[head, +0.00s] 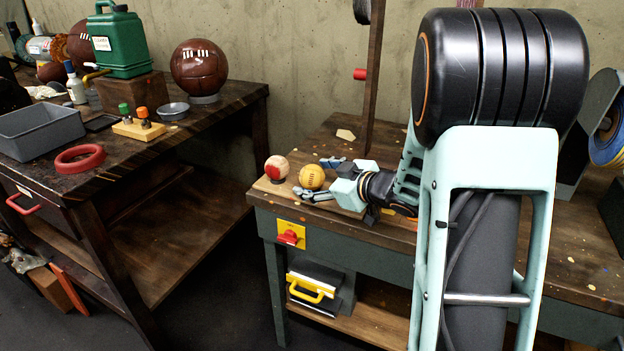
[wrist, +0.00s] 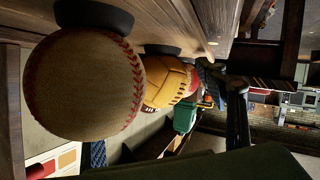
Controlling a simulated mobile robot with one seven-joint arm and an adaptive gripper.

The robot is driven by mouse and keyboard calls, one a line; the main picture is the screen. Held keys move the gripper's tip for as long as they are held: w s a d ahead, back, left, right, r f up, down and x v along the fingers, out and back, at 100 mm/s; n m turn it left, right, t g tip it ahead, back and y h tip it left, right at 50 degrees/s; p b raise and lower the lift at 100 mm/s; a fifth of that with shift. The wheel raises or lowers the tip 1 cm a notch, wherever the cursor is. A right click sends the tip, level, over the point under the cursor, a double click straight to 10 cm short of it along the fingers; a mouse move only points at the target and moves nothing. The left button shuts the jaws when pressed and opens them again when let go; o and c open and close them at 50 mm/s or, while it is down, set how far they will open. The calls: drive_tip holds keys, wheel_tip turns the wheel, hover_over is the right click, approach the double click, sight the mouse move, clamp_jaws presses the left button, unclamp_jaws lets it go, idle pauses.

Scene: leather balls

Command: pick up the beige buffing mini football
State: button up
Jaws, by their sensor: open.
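The tan-yellow panelled ball (head: 312,177), which looks like the beige mini football, sits on a wooden board at the left end of the right bench. My gripper (head: 316,179) is open, reaching in from the right, with one finger on the far side and one on the near side of this ball. Whether the fingers touch it I cannot tell.
A beige baseball with red stitching (wrist: 85,85) is large and close in the wrist view; I cannot make it out in the head view. A red-and-white ball (head: 277,167) sits just left of the tan ball.

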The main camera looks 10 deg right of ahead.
drive_tip(key=shift+c, duration=0.3)
drive_tip(key=c, duration=1.1)
